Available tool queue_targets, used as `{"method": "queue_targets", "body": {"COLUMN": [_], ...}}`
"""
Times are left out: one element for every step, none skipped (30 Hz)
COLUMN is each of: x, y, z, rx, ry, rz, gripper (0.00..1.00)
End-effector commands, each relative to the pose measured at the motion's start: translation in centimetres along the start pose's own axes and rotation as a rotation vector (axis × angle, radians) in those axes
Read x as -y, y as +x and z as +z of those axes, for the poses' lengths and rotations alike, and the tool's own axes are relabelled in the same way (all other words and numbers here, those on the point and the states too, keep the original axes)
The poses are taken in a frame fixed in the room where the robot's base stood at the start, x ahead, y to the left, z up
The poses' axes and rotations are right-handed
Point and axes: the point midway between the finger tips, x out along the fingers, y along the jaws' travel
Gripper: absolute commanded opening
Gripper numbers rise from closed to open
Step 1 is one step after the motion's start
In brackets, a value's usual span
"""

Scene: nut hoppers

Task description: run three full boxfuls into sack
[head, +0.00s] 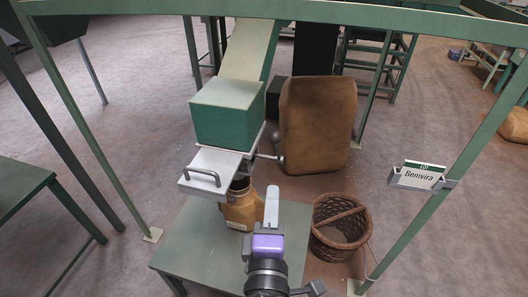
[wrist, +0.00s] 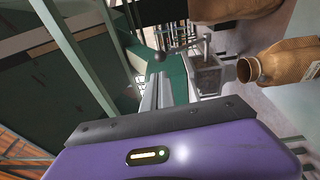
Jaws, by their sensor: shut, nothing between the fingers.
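The green measuring box (head: 228,122) sits under a sloping chute (head: 250,50). A pale slide plate with a bar handle (head: 203,176) sticks out at its front, and a knobbed lever (head: 278,158) at its right. A small brown sack (head: 240,210) stands upright on the green table below the plate; its mouth is partly hidden in the head view. In the wrist view the sack (wrist: 288,66) shows an open neck. My gripper (head: 272,190) is shut and empty, right of the sack and apart from the lever. It also shows in the wrist view (wrist: 158,78).
A large full brown sack (head: 318,125) stands behind the lever. A wicker basket (head: 340,235) is on the floor at the table's right. Green frame posts (head: 425,205) flank the station, one bearing a "Bemvira" sign (head: 420,176). The green table (head: 185,245) has bare room left of the sack.

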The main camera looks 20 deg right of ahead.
Motion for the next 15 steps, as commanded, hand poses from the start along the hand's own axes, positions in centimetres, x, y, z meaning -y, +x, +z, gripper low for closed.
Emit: {"method": "queue_targets", "body": {"x": [0.0, -0.1, -0.1, -0.1, -0.1, -0.1, -0.1, -0.2, -0.2, -0.1, -0.2, -0.2, -0.2, -0.2, -0.2], "y": [0.1, 0.1, 0.3, 0.5, 0.7, 1.1, 1.6, 2.0, 2.7, 3.2, 3.8, 4.6, 5.2, 5.8, 6.6], "z": [-0.1, -0.2, -0.2, -0.2, -0.2, -0.2, -0.2, -0.1, -0.1, -0.2, -0.2, -0.2, -0.1, -0.1, -0.2], "rx": [-0.004, -0.006, -0.006, -0.006, -0.006, -0.005, -0.004, -0.003, -0.002, -0.003, -0.004, -0.003, -0.002, -0.002, -0.003], "ry": [0.014, 0.022, 0.03, 0.033, 0.034, 0.034, 0.033, 0.033, 0.033, 0.032, 0.032, 0.031, 0.031, 0.031, 0.03], "rz": [0.004, 0.005, 0.004, 0.004, 0.003, 0.003, 0.004, 0.005, 0.003, 0.003, 0.004, 0.003, 0.003, 0.004, 0.003], "gripper": [0.0, 0.0, 0.0, 0.0, 0.0, 0.0, 0.0, 0.0, 0.0, 0.0, 0.0, 0.0, 0.0, 0.0, 0.0]}}
